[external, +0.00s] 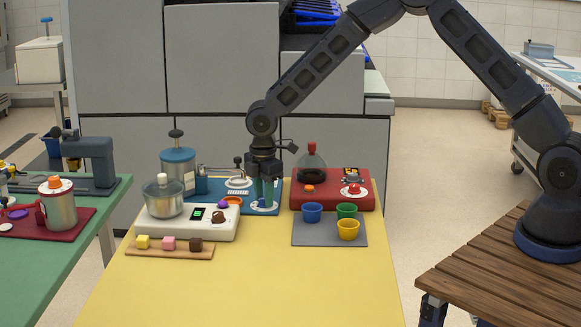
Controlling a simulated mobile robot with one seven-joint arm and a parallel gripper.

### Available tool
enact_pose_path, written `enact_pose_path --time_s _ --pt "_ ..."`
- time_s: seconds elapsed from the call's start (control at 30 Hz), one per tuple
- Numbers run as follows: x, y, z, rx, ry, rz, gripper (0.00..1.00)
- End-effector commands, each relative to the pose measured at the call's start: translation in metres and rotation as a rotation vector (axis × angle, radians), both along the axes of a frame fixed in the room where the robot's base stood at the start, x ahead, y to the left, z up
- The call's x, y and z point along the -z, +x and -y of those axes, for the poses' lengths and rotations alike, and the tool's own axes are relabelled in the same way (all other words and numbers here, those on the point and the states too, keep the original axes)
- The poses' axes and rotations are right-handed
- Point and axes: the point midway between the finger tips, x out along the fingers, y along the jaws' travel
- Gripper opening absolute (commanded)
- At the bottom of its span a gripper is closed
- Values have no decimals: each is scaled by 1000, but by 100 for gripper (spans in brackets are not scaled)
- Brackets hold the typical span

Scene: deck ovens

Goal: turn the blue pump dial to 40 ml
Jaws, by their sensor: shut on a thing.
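The blue pump's base plate (216,187) lies at the back of the yellow table, with a blue-lidded canister (178,172) behind its left end. A round white dial face (264,209) sits at the plate's front right. My gripper (264,200) points straight down over this dial, its fingers shut on the dial's knob. The fingers hide most of the knob, and the marks are too small to read, so I cannot tell the setting.
A red unit (361,203) with a glass flask stands close on the right. A white unit (190,228) with a glass bowl stands at the front left. Blue, green and yellow cups stand on a grey mat (307,235). The table's front (270,290) is clear.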

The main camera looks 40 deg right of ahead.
Motion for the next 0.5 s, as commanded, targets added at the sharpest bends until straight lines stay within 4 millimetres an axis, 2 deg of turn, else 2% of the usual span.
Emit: enact_pose_path --time_s 0.5 --pt "0 0 0 490 0 1 8"
